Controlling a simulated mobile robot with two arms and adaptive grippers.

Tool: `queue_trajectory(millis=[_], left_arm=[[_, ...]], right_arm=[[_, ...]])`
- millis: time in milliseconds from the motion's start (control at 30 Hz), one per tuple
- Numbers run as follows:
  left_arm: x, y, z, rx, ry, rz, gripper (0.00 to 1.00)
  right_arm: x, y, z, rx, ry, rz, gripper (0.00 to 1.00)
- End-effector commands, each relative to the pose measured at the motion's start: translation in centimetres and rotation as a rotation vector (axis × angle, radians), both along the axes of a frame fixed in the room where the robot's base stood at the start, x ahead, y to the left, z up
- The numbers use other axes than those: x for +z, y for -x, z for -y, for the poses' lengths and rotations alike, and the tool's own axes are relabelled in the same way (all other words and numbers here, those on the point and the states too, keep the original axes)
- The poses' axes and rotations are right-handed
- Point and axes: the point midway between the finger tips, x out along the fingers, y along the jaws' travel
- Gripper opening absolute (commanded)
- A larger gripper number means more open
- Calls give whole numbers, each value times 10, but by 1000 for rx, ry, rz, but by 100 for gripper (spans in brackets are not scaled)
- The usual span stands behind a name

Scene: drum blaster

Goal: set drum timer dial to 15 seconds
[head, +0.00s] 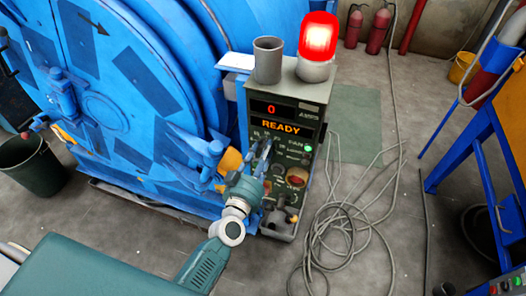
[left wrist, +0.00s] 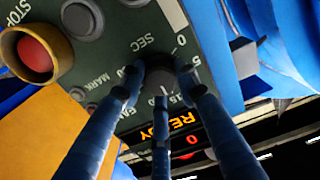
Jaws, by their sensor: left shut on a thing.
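The control box (head: 285,115) stands beside the blue drum (head: 130,100). Its screen (head: 285,117) reads "0" and "READY". The timer dial (left wrist: 160,74) is a dark round knob on the green panel, marked "SEC", with numbers around it including 0, 5, 15 and 20. A pale pointer line shows on the dial's lower part, but the fingers partly hide the scale, so I cannot read the exact setting. My left gripper (left wrist: 162,90) is shut on the dial, with its blue fingers around it. In the head view my left gripper (head: 258,160) covers the panel's middle left.
A red stop button (left wrist: 34,54) in a yellow ring is near the dial. A grey cup (head: 268,60) and a lit red beacon (head: 317,42) stand on the box. Loose cables (head: 345,220) lie on the floor at right.

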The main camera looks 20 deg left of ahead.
Motion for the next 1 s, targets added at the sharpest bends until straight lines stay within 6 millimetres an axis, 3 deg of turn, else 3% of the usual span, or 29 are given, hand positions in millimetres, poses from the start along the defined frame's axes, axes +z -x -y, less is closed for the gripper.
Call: queue_trajectory(millis=[400,433,533,833,1000], left_arm=[[3,-1,0,0,35,5,5],[3,-1,0,0,35,5,33],[3,-1,0,0,35,5,50],[1,1,0,0,35,1,50],[0,20,-1,0,35,-1,50]], right_arm=[[6,0,-3,-2,-3,-1,39],[6,0,-3,-1,-3,-1,39],[6,0,-3,-1,-3,0,39],[6,-1,2,1,2,1,39],[6,-1,1,0,1,2,39]])
